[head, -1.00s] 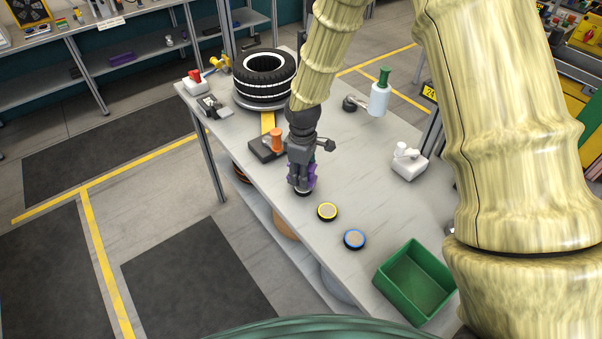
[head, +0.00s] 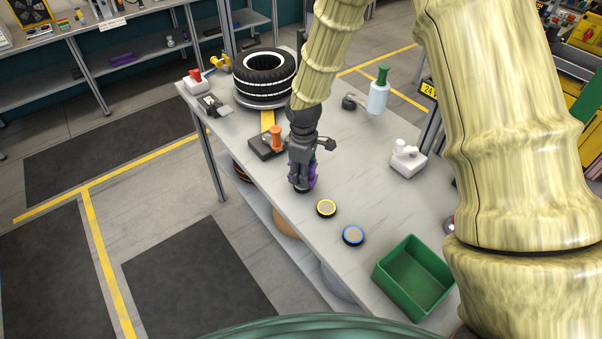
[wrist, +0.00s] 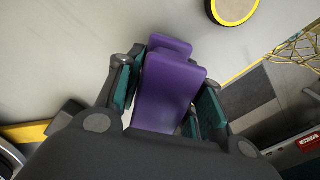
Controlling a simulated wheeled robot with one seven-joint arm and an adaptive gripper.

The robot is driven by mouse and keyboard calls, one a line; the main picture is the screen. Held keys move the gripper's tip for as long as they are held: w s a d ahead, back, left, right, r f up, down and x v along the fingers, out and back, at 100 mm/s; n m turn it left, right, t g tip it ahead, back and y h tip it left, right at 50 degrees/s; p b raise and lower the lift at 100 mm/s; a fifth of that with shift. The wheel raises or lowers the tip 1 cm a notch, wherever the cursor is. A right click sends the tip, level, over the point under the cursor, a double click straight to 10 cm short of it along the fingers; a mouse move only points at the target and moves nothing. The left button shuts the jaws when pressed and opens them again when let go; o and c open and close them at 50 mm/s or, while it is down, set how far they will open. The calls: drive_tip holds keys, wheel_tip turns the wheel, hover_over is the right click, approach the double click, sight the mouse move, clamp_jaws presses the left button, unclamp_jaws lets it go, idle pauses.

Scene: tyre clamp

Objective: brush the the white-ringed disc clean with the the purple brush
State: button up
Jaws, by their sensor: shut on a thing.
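My gripper (head: 303,180) points down over the left edge of the grey workbench. It is shut on the purple brush (wrist: 170,90), which stands between its fingers in the wrist view. In the head view only a sliver of purple shows beside the fingers. A dark disc (head: 302,189) shows partly right under the brush; its ring is mostly hidden, and I cannot tell whether the brush touches it. The yellow-ringed disc (head: 326,208) and the blue-ringed disc (head: 353,235) lie nearer on the bench, apart from the gripper. The yellow-ringed disc also shows in the wrist view (wrist: 233,8).
A green bin (head: 413,280) stands at the near end of the bench (head: 350,190). A tyre (head: 264,75) and an orange-knobbed clamp (head: 276,138) stand behind my gripper. A green-topped bottle (head: 378,93) and a white dispenser (head: 408,158) stand to the right.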

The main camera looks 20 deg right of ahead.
drive_tip(key=shift+f, duration=0.3)
idle(2.2)
drive_tip(key=shift+s+d, duration=0.1)
drive_tip(key=shift+s, duration=0.15)
drive_tip(key=shift+s+d+p, duration=0.25)
drive_tip(key=shift+d+p, duration=0.05)
drive_tip(key=shift+d, duration=0.05)
drive_tip(key=shift+w+a, duration=0.85)
drive_tip(key=shift+a, duration=0.15)
drive_tip(key=shift+s+d, duration=0.1)
drive_tip(key=shift+s+d+p, duration=0.35)
drive_tip(key=shift+s+d, duration=0.4)
drive_tip(key=shift+d, duration=0.15)
drive_tip(key=shift+w+a, duration=0.1)
